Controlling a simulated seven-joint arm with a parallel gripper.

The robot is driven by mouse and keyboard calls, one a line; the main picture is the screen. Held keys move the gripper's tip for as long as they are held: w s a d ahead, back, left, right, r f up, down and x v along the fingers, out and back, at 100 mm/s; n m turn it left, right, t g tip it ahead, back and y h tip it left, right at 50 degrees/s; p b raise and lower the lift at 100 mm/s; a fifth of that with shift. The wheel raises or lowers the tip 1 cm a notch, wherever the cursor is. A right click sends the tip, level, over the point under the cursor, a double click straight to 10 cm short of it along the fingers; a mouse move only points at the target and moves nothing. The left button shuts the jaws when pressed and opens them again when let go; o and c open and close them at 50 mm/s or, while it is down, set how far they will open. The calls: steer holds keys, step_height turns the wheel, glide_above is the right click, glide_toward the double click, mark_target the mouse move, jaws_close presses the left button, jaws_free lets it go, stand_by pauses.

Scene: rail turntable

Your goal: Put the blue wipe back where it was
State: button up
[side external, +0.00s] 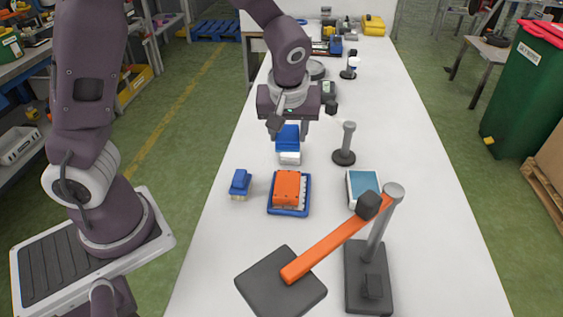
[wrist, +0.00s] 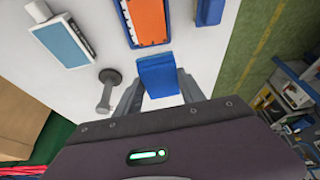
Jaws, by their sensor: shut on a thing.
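A blue block with a white lower part, which looks like the blue wipe (side external: 288,136), is between the fingers of my gripper (side external: 289,132). In the wrist view the blue wipe (wrist: 157,75) sits between the two grey fingertips of my gripper (wrist: 159,88). The gripper is shut on it. I cannot tell whether its white underside touches the table. A second, smaller blue-topped piece with a pale base (side external: 240,183) stands on the table to the left; it also shows in the wrist view (wrist: 210,10).
On the white table (side external: 430,230) are an orange block on a blue tray (side external: 287,190), a teal-faced device (side external: 363,188) and a short grey post (side external: 347,145). An orange bar (side external: 335,240) on a grey stand reaches over a dark plate (side external: 281,283) in front. Boxes and tools stand at the back.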

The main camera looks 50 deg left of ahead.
steer(key=a+f+n+g+y, duration=0.1)
steer(key=a+n+g, duration=0.2)
steer(key=a+n, duration=0.7)
steer(key=m, duration=0.2)
glide_toward(249, 150)
steer(key=x, duration=0.5)
steer(key=shift+s+a, duration=0.1)
steer(key=shift+a, duration=0.15)
steer(key=shift+f, duration=0.45)
steer(key=shift+f, duration=0.1)
steer(key=o, duration=1.3)
